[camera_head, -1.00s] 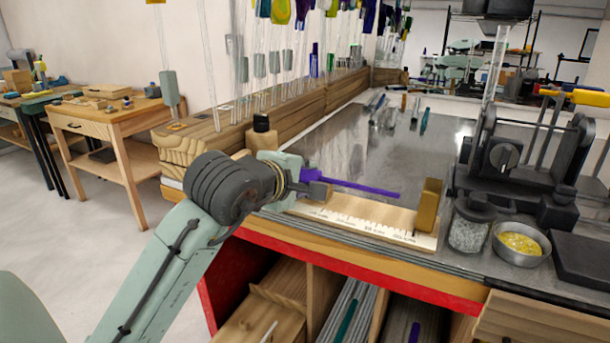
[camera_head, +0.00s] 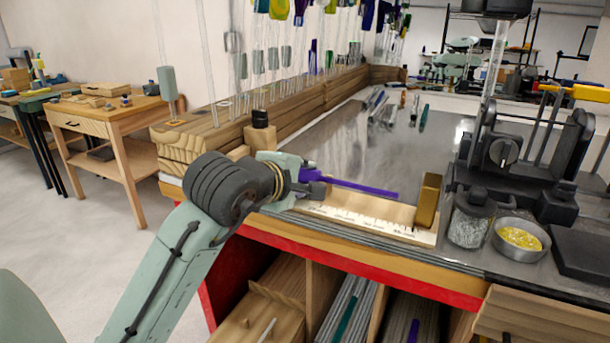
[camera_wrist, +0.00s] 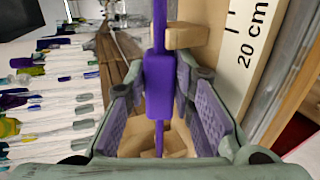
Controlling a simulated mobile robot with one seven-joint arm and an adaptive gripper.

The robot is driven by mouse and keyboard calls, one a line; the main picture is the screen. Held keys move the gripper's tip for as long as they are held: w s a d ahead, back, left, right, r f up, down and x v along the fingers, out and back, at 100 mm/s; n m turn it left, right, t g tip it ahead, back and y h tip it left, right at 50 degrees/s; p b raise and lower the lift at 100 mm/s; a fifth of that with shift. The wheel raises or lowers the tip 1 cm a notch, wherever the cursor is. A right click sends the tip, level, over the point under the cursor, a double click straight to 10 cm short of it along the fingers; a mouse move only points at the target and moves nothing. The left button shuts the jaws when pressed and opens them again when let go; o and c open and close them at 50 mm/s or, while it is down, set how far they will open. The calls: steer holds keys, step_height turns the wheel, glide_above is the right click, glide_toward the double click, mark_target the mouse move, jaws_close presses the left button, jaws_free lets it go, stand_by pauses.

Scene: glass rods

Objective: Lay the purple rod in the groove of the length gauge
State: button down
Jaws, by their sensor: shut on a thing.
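The purple rod (camera_head: 362,188) is held roughly level, running right from my gripper (camera_head: 314,186) over the length gauge. In the wrist view my gripper (camera_wrist: 160,90) has its ribbed pads on both sides of a thicker purple part of the rod (camera_wrist: 161,72). The length gauge (camera_head: 372,210) is a pale wooden board with a printed scale and a tan end block (camera_head: 428,202) at its right. The gauge's "20 cm" mark (camera_wrist: 250,48) shows right of the rod in the wrist view. The rod looks above the board; the exact gap and the groove are unclear.
A glass jar (camera_head: 468,222) and a metal bowl of yellow bits (camera_head: 521,240) stand right of the gauge. A black machine (camera_head: 515,150) is behind them. Several tools lie farther back on the metal benchtop (camera_head: 350,135).

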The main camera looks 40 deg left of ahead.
steer(key=c, duration=1.3)
jaws_free()
steer(key=v, duration=1.2)
